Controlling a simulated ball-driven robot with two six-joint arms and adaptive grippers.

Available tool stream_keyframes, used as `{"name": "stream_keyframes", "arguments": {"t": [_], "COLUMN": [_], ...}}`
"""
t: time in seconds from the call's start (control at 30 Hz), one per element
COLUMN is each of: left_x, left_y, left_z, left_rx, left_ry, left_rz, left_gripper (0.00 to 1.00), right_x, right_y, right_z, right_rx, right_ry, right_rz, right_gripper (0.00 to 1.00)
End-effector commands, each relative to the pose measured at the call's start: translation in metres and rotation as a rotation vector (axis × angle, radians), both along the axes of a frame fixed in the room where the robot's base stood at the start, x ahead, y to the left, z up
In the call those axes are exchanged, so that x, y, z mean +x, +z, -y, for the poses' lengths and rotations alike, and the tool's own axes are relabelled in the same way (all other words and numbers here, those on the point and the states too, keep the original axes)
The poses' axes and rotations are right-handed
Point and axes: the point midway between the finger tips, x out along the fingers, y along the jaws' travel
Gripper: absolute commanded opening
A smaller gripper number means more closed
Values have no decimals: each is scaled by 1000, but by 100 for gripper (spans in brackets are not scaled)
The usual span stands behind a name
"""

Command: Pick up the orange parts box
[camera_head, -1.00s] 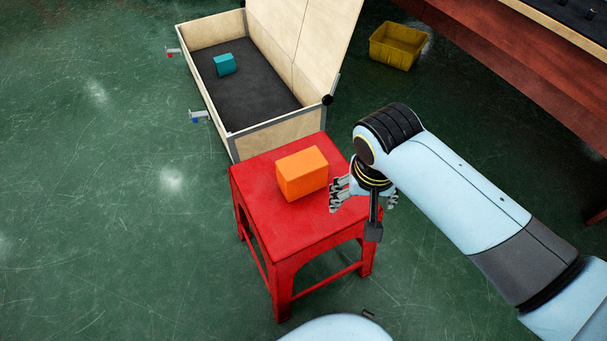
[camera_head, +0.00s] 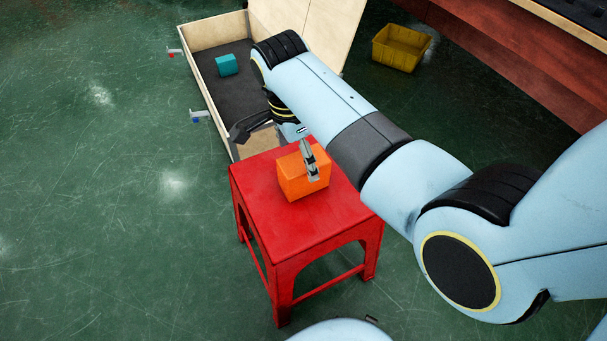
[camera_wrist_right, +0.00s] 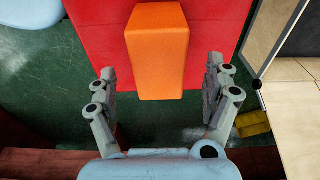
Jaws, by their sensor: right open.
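The orange parts box (camera_head: 301,183) sits on top of the red stool (camera_head: 307,228). My right gripper (camera_head: 307,158) is over the box in the head view, with one finger in front of part of it. In the right wrist view my right gripper (camera_wrist_right: 160,80) is open, its two fingers apart on either side of the orange box (camera_wrist_right: 157,50). Nothing is between the fingertips but the near part of the box, and no grip on it shows. My left gripper is not in view.
A wooden crate (camera_head: 213,104) with a raised lid stands behind the stool, holding a teal box (camera_head: 227,65). A yellow bin (camera_head: 400,48) sits on the floor at the back right. The green floor left of the stool is clear.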

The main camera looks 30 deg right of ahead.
Motion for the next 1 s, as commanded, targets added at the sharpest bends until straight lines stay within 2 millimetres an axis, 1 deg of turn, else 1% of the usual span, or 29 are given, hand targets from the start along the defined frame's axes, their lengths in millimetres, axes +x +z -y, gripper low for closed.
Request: {"name": "stream_keyframes", "arguments": {"t": [0.03, 0.23, 0.4, 0.5, 1.0], "left_x": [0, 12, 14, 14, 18], "left_y": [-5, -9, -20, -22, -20], "left_z": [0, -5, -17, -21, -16], "left_rx": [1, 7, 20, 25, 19], "left_ry": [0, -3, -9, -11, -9], "left_rz": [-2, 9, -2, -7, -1], "left_gripper": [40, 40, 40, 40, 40], "right_x": [-1, -1, -3, -3, -2], "right_y": [-11, -27, -55, -66, -66], "right_z": [1, 5, 11, 12, 12], "right_rx": [-1, 1, 0, 0, 1], "right_ry": [0, 1, 1, 1, 1], "right_rz": [-3, -1, -4, -1, 1], "right_gripper": [85, 85, 85, 85, 85]}}
